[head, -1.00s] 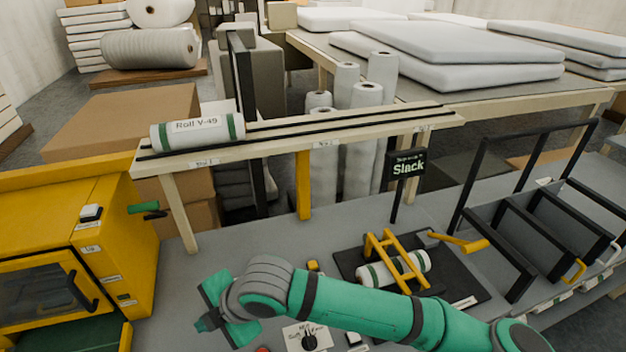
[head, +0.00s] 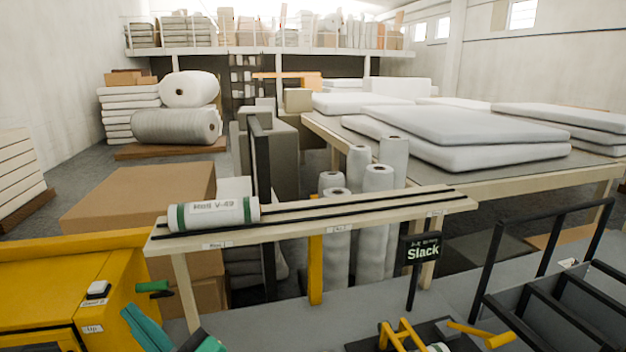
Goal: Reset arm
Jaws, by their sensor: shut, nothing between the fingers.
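My green gripper shows only in part at the bottom edge of the head view, left of centre. Its green parts (head: 150,328) stand just right of the yellow cabinet. Most of my arm is below the picture. No object shows at the gripper. The roll labelled V-49 (head: 212,214), white with green bands, lies on the left end of the raised wooden rack (head: 350,217), apart from my gripper.
The yellow cabinet (head: 60,285) with a green handle is at lower left. A Slack sign (head: 422,249) stands on the grey bench. A yellow-framed cradle (head: 400,336) with a white roll is cut off at the bottom. Black-framed bins (head: 560,290) are at right.

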